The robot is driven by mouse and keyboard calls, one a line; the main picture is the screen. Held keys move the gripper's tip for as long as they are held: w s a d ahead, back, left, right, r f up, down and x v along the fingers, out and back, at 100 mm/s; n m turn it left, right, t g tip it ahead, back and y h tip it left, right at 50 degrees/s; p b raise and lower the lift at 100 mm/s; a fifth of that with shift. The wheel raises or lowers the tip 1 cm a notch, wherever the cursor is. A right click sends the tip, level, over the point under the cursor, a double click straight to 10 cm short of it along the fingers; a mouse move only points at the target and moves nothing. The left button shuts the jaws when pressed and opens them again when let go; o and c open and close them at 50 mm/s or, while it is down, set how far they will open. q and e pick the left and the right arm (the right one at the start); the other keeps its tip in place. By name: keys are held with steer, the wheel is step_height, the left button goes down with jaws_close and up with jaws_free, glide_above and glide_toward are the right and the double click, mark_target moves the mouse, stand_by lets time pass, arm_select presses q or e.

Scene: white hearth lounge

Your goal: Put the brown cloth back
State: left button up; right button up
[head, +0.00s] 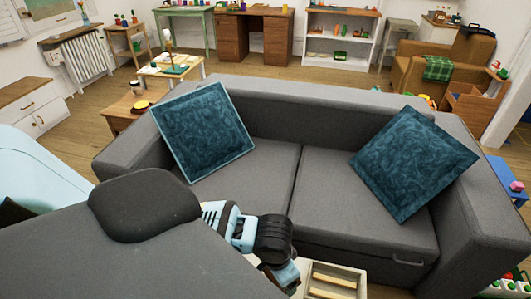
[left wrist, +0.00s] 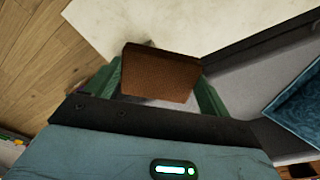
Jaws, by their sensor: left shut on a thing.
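The brown cloth (left wrist: 160,78) looks like a folded block in the left wrist view. It sits between the two green fingers of my left gripper (left wrist: 161,84), which is shut on it. Floor and a pale rug show beyond it. In the head view, my left arm reaches in front of the grey sofa at the bottom middle. Its fingertips and the cloth cannot be made out there. My right gripper is in neither view.
The grey sofa (head: 285,165) holds two teal cushions, left (head: 203,130) and right (head: 413,163). A pale wooden slatted crate (head: 335,280) stands before it, close to my left arm. A brown armchair (head: 410,70) with a green plaid cloth (head: 438,68) stands at the back right.

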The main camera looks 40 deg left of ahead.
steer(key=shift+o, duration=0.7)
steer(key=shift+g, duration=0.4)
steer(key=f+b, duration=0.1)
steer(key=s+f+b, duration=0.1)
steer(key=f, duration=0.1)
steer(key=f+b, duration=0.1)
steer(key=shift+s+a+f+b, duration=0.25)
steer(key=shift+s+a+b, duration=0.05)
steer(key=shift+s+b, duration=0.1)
arm_select(q)
steer(key=shift+s+a+f+m+g+b, duration=0.25)
steer(key=shift+s+a+f+m+b, duration=0.8)
steer(key=shift+f+m, duration=3.7)
steer(key=shift+s+a+f+m+g+b, duration=0.4)
steer(key=shift+a+f+m+b, duration=1.15)
steer(key=shift+f+m, duration=3.2)
steer(key=shift+s+a+f+m+g+b, duration=0.1)
steer(key=shift+s+a+f+m+b, duration=1.05)
steer(key=shift+f+m, duration=3.55)
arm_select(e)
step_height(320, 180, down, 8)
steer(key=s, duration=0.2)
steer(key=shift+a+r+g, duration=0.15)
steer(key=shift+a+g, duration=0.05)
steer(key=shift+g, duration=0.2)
